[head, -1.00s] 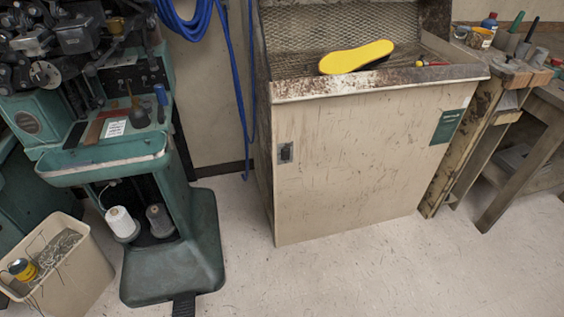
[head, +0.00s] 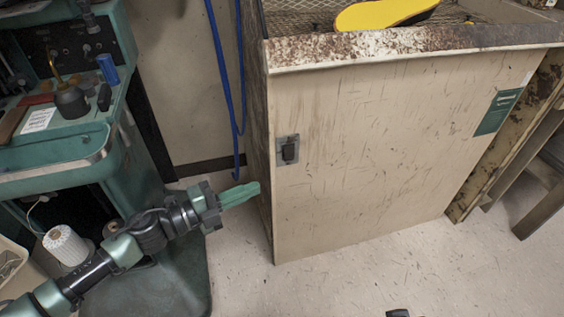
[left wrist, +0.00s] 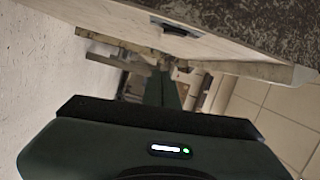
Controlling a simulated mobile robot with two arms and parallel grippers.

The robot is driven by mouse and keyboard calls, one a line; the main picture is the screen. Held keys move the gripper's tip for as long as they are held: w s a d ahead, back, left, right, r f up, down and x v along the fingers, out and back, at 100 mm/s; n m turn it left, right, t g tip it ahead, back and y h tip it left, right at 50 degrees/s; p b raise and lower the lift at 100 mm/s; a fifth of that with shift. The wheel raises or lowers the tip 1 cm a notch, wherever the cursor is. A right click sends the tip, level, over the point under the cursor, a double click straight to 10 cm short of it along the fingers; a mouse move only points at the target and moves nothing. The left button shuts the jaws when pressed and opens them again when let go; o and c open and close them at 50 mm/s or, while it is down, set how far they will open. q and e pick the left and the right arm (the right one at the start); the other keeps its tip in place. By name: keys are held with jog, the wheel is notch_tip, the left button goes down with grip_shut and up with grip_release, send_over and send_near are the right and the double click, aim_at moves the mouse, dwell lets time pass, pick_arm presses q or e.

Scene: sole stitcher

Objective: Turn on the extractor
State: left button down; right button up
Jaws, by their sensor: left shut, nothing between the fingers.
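The extractor is a scuffed beige cabinet (head: 390,150) with a rusty top edge and a mesh work surface. A dark rocker switch on a grey plate (head: 288,150) sits at the upper left of its front. My left gripper (head: 255,188) is shut and empty. In the head view it appears just below and left of the switch, by the cabinet's left front edge; I see no contact with the switch. In the left wrist view the shut fingers (left wrist: 163,88) point away from the camera, and the dark switch (left wrist: 180,27) shows near the top on the pale front panel. My right gripper is not seen.
A yellow sole (head: 385,13) lies on the mesh. A green stitching machine (head: 70,160) with a white thread cone (head: 66,246) stands left. Blue hoses (head: 226,85) hang between machine and cabinet. A wooden bench (head: 535,165) stands right.

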aim_at(289, 154)
pick_arm(q)
jog(key=shift+s+d+r, duration=0.1)
jog(key=shift+s+r, duration=0.05)
jog(key=shift+r, duration=0.05)
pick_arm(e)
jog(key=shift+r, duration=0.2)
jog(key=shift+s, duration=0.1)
